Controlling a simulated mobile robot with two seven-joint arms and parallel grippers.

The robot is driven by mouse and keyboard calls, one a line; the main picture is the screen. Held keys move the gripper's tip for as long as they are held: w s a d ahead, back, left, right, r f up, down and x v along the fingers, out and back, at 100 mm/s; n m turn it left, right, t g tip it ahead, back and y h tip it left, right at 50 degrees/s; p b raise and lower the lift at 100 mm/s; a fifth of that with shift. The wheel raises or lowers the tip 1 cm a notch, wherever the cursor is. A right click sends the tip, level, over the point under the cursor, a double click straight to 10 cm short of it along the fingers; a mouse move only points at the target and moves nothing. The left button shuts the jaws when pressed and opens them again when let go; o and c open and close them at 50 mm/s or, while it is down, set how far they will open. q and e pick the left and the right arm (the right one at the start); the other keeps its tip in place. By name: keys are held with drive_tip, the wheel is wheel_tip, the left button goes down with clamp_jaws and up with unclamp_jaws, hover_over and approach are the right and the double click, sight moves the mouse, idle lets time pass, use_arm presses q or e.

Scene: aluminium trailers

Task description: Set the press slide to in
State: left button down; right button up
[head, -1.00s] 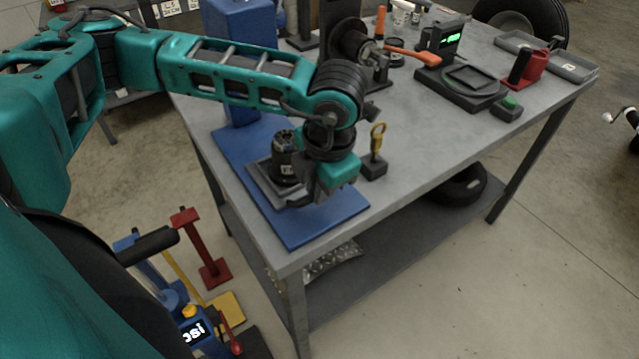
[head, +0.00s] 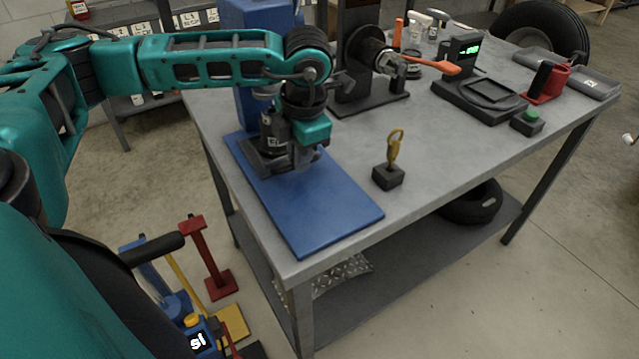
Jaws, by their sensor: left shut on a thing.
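The blue press has an upright column (head: 256,22) and a flat blue base plate (head: 325,210) at the front left of the table. The dark grey press slide (head: 258,160) sits on the base near the column, partly hidden by my gripper. A black cylindrical part (head: 268,128) with a small label stands on the slide. My left gripper (head: 300,166) points down and is shut at the slide's near right side; its fingertips are hard to make out. The front of the base plate is bare. My right gripper is not in view.
A brass key-like piece stands in a dark block (head: 388,178) right of the base. The table's front middle is clear.

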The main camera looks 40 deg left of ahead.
use_arm(q)
drive_tip(key=shift+w+a, duration=0.25)
drive_tip(key=shift+a, duration=0.4)
drive_tip(key=shift+w+a+r, duration=0.1)
drive_tip(key=shift+a, duration=0.05)
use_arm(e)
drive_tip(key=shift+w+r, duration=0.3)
use_arm(q)
drive_tip(key=c, duration=1.2)
unclamp_jaws()
drive_tip(key=shift+o, duration=0.2)
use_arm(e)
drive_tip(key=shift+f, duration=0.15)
